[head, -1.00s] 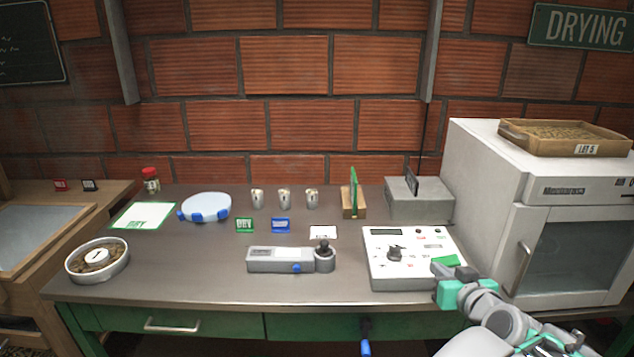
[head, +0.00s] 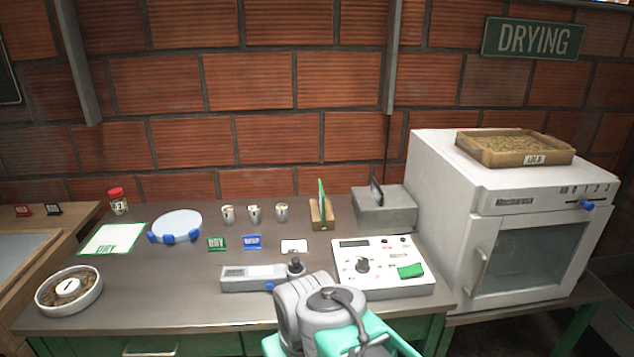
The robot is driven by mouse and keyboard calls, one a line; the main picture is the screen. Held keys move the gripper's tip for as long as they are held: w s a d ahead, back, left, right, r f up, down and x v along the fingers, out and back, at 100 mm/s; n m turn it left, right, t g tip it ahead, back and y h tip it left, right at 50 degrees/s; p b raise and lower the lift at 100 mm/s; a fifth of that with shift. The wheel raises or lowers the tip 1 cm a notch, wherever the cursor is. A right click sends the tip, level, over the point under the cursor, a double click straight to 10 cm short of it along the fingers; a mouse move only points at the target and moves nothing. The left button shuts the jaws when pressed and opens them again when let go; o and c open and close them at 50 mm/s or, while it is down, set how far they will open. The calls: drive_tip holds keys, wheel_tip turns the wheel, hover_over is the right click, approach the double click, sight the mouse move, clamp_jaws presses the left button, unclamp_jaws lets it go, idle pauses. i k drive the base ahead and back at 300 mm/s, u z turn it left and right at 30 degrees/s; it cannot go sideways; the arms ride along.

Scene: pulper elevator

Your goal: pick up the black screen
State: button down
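The black screen (head: 376,193) is a thin dark plate standing on edge, slightly tilted, in the top of a grey block (head: 390,215) at the back right of the bench. It is seen nearly edge-on, and its lower part is hidden in the block. My arm shows at the bottom middle, in front of the bench, well short of the screen. Its grey and teal links cover part of the bench's front edge. My gripper's fingertips cannot be made out in the head view.
A green plate (head: 321,195) stands in a wooden block (head: 322,217) left of the grey block. A control box (head: 354,277) lies in front. A white oven (head: 455,200) carrying a tray (head: 490,156) rises on the right. Three small cups (head: 254,214) stand to the left.

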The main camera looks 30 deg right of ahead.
sight(376, 190)
drive_tip(key=z, duration=0.35)
drive_tip(key=k, duration=0.45)
drive_tip(key=z, duration=0.9)
drive_tip(key=i, duration=1.05)
drive_tip(key=u, duration=1.1)
drive_tip(key=i, duration=0.45)
drive_tip(key=u, duration=0.45)
